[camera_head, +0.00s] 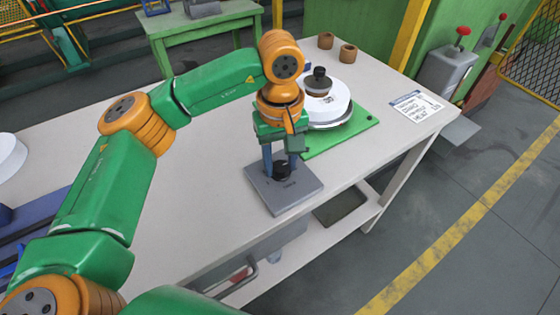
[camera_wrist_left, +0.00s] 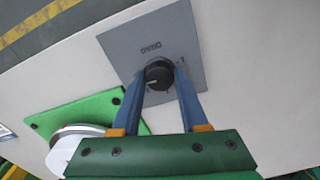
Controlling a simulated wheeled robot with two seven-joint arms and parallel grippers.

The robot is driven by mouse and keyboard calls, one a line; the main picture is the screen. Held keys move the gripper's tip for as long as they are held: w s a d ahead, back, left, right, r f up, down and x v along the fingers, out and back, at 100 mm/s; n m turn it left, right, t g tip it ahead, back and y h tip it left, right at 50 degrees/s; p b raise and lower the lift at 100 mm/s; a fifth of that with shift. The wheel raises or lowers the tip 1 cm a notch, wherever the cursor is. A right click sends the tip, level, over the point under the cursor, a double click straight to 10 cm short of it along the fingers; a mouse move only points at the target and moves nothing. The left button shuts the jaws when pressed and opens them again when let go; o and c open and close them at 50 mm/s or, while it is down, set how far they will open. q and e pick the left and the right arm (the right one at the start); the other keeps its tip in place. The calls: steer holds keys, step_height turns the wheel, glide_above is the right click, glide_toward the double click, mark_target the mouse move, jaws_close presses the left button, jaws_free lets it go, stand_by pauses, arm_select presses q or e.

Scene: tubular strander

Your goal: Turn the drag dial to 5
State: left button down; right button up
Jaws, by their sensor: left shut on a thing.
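The drag dial (camera_head: 281,170) is a small black round knob on a grey square plate (camera_head: 292,195) that lies on the table. In the left wrist view the dial (camera_wrist_left: 159,75) shows a pale pointer line, and the plate (camera_wrist_left: 120,45) carries the lettering "DRAG". The scale numbers are too small to read. My left gripper (camera_head: 280,160) points down over the plate, and its two blue fingers are closed on the sides of the dial. The fingers (camera_wrist_left: 160,82) also show in the left wrist view, one on each side of the knob. My right gripper is not in view.
A green board (camera_head: 355,130) with a white round spool (camera_head: 335,110) and black knob stands just behind the plate. Two brown cylinders (camera_head: 348,53) and a printed card (camera_head: 417,106) lie farther back. The light table (camera_head: 215,120) is clear around the plate's left side.

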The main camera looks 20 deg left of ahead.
mark_target(281, 166)
arm_select(q)
steer(key=shift+m, duration=0.7)
steer(key=shift+c, duration=2.1)
jaws_free()
steer(key=shift+r, duration=3.55)
